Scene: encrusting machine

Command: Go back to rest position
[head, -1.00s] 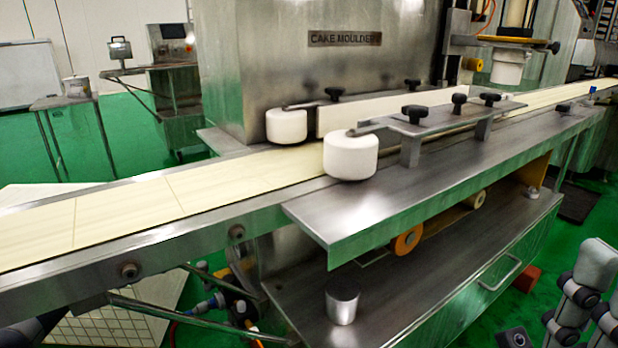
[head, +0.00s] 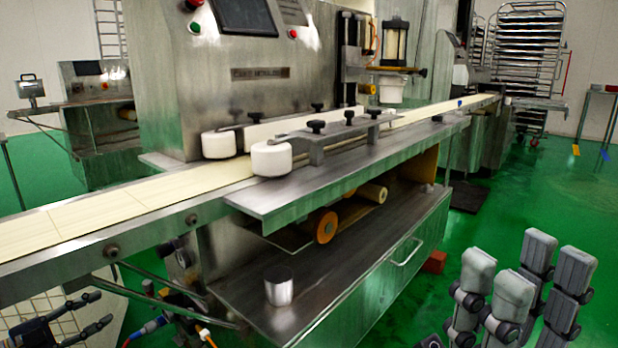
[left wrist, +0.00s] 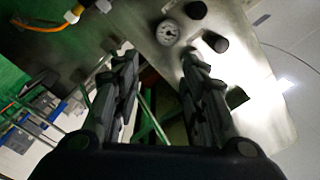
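My left gripper (head: 100,310) shows at the lower left of the head view, beside the conveyor frame and over a pale tiled surface. In the left wrist view its two dark fingers (left wrist: 158,55) stand apart with nothing between them. My right gripper (head: 527,272) shows at the lower right of the head view. Its grey-padded fingers point up, with a gap between them and nothing held. It is over the green floor, apart from the machine. Most of both arms is outside the head view.
The steel encrusting machine (head: 215,88) fills the middle, with a conveyor belt (head: 110,212) running across. A metal cup (head: 279,287) stands on the lower steel shelf (head: 330,262). A tray rack (head: 527,65) stands at the back right. Green floor (head: 540,200) is open on the right.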

